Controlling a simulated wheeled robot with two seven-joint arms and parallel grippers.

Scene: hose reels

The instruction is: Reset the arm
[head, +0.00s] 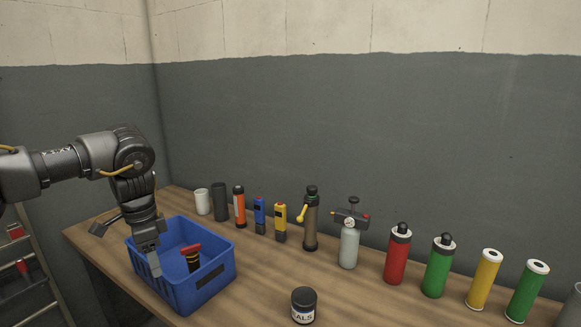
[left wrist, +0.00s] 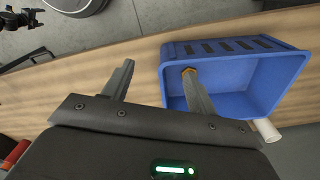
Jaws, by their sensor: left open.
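My left gripper (head: 126,246) hangs from the arm at the left of the head view. It is open, with its two fingers spread apart and nothing between them. One finger reaches in front of or over the near left side of a blue crate (head: 208,288); I cannot tell whether they touch. In the left wrist view the gripper (left wrist: 158,70) also shows spread, empty fingers, one overlapping the blue crate (left wrist: 285,75).
A wooden table (head: 255,290) runs along the grey wall. A row of bottles and tools, from a white cup (head: 202,201) to a green cylinder (head: 525,292), stands along its back. A dark jar (head: 304,304) stands near the front. A rack (head: 30,275) is at the left.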

